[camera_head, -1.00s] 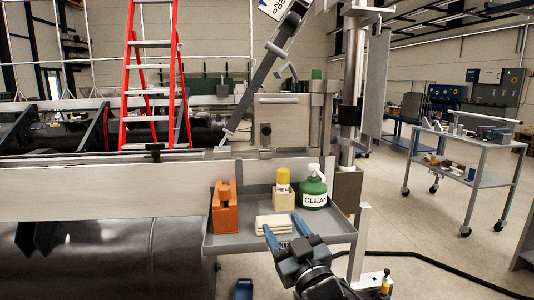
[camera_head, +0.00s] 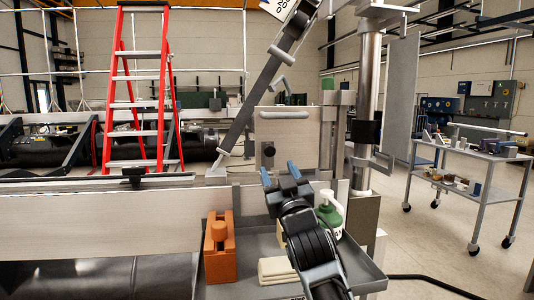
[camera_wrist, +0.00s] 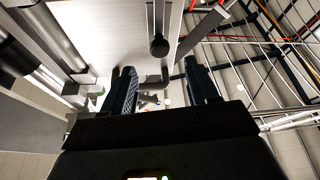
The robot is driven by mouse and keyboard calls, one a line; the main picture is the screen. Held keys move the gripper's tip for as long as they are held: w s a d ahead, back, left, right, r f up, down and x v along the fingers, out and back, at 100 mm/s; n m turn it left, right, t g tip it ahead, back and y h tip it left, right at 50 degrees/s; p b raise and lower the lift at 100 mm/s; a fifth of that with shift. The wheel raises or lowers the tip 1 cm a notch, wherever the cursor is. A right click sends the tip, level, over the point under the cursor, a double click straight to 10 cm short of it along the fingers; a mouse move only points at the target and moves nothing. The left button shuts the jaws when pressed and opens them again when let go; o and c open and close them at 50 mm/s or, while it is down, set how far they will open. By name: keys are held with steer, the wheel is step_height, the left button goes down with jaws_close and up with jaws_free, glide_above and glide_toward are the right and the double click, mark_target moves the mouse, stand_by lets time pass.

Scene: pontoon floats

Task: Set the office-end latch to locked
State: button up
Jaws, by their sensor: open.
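A pale upright panel (camera_head: 300,125) stands behind the tray. On its front are a dark round knob (camera_head: 268,153) and a grey bar handle (camera_head: 285,114). The knob looks like the latch, but I see no label marking it or its locked position. My gripper (camera_head: 280,173) is open and empty, just below and in front of the knob. In the wrist view, my gripper (camera_wrist: 160,88) has its fingers apart. The knob (camera_wrist: 159,46) sits at a slot in the panel beyond the fingertips, with a bent grey bar (camera_wrist: 152,83) between the fingers.
Below, a grey tray (camera_head: 364,272) holds an orange block-like tool (camera_head: 220,262), folded cloths (camera_head: 275,271) and a green bottle (camera_head: 328,216), partly behind my arm. A red ladder (camera_head: 138,100) stands left, a steel post (camera_head: 369,80) right. A wheeled cart (camera_head: 470,185) stands farther right.

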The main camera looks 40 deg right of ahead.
mark_target(270, 154)
steer(key=p+x, duration=0.1)
steer(key=x, duration=0.6)
steer(key=shift+w+d+r+p, duration=0.15)
steer(key=shift+w+d+p, duration=0.1)
steer(key=shift+w+p, duration=0.05)
jaws_close()
stand_by(0.4)
